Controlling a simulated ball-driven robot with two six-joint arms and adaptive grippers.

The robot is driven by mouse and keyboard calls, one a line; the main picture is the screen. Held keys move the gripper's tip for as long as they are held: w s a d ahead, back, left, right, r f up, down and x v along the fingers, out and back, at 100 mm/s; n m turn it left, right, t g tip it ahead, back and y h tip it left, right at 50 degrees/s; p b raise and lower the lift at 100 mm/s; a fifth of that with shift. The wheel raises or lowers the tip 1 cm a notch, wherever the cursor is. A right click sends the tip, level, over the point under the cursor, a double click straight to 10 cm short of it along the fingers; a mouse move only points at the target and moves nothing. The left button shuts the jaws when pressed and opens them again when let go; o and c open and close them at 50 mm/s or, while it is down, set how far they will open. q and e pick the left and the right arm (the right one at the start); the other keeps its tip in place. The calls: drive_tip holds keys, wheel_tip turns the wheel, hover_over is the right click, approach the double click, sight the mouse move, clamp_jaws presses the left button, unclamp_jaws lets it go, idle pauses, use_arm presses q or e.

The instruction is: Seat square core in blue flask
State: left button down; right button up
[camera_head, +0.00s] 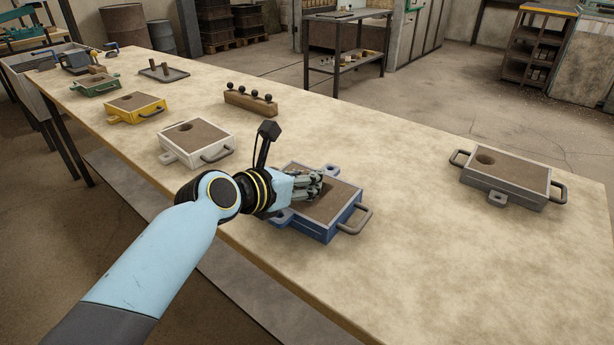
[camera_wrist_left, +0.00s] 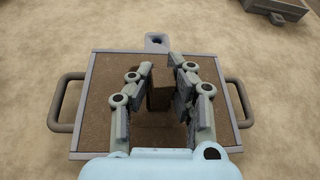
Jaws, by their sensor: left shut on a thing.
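The blue flask (camera_head: 342,220) sits on the table, filled with brown sand, with a handle on its near right side. It fills much of the left wrist view (camera_wrist_left: 82,92), where its rim looks grey. My left gripper (camera_head: 314,185) is low over the flask's sand, pointing down at it. Its fingers are shut on a small brown block, the square core (camera_wrist_left: 160,97), partly hidden between them. The core's lower end and the sand's pocket are hard to tell apart. My right gripper is not in view.
A white flask (camera_head: 181,157), a yellow flask (camera_head: 146,115) and a green flask (camera_head: 101,90) stand further left. A wooden rack with black knobs (camera_head: 252,105) is behind. A grey flask (camera_head: 502,191) stands at right. The table between is clear.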

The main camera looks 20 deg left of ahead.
use_arm(q)
drive_tip(key=shift+f, duration=0.45)
drive_tip(key=c, duration=1.6)
unclamp_jaws()
drive_tip(key=shift+o, duration=0.2)
drive_tip(key=shift+s+a+r+p, duration=0.2)
drive_tip(key=shift+s+r+p, duration=0.2)
drive_tip(key=shift+s+p, duration=0.2)
drive_tip(key=p+v, duration=0.2)
drive_tip(key=v, duration=0.1)
drive_tip(key=shift+s+a+r+p, duration=0.15)
drive_tip(key=shift+s+p, duration=0.1)
drive_tip(key=shift+p, duration=0.1)
drive_tip(key=shift+p+v, duration=1.2)
drive_tip(key=shift+v, duration=0.65)
drive_tip(key=shift+p+v, duration=0.6)
drive_tip(key=shift+v, duration=0.5)
